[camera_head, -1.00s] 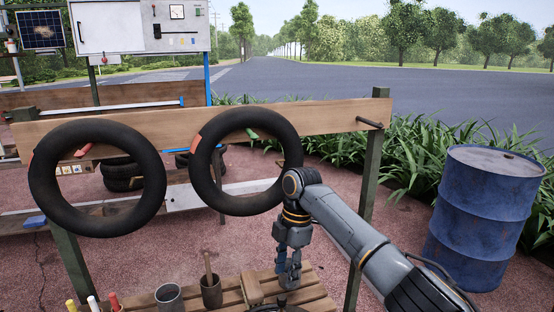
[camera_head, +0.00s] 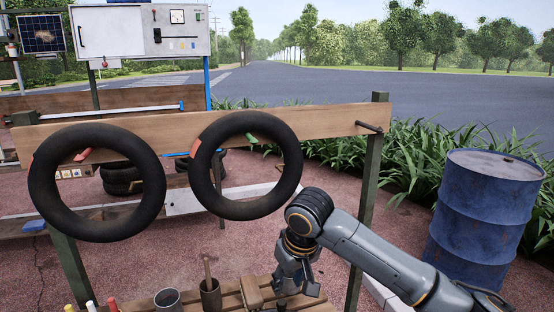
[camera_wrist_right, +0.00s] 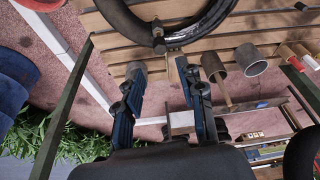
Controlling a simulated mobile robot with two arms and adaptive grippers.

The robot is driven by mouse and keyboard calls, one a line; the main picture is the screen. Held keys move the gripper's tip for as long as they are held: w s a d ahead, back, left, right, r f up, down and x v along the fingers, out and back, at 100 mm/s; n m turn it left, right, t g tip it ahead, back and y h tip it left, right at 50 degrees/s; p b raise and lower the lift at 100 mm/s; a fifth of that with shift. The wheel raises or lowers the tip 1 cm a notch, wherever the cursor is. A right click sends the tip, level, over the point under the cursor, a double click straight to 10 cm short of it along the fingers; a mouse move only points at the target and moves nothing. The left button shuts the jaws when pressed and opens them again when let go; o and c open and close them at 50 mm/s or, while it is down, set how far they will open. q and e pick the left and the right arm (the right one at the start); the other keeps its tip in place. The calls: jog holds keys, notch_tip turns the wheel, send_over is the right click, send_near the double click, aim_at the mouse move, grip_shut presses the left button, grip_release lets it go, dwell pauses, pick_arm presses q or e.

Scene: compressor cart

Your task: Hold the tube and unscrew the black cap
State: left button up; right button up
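A dark ring-shaped tube (camera_wrist_right: 120,18) lies on the wooden slatted table, cut off by the top of the right wrist view. A small dark stub (camera_wrist_right: 158,42), which looks like the valve with its black cap, sticks out from it. My right gripper (camera_wrist_right: 160,72) is open and empty, with its two fingers apart and the stub beyond and between the tips. In the head view my right gripper (camera_head: 296,285) is over the table near the bottom edge, where the tube is almost wholly out of frame. My left gripper is not in view.
Two black tubes (camera_head: 98,227) (camera_head: 246,208) hang on a wooden board. A grey cup (camera_head: 168,301) and a brown cup (camera_head: 210,297) with a wooden handle in it stand left of the gripper, with several coloured-capped items further left. A blue barrel (camera_head: 484,220) stands at right.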

aim_at(282, 302)
jog(key=shift+x, duration=4.6)
jog(key=shift+c, duration=0.2)
grip_shut()
jog(key=shift+n+y, duration=0.4)
jog(key=shift+n, duration=1)
jog(key=n+g, duration=0.1)
jog(key=n, duration=0.2)
jog(key=shift+y, duration=0.4)
jog(key=shift+r, duration=0.1)
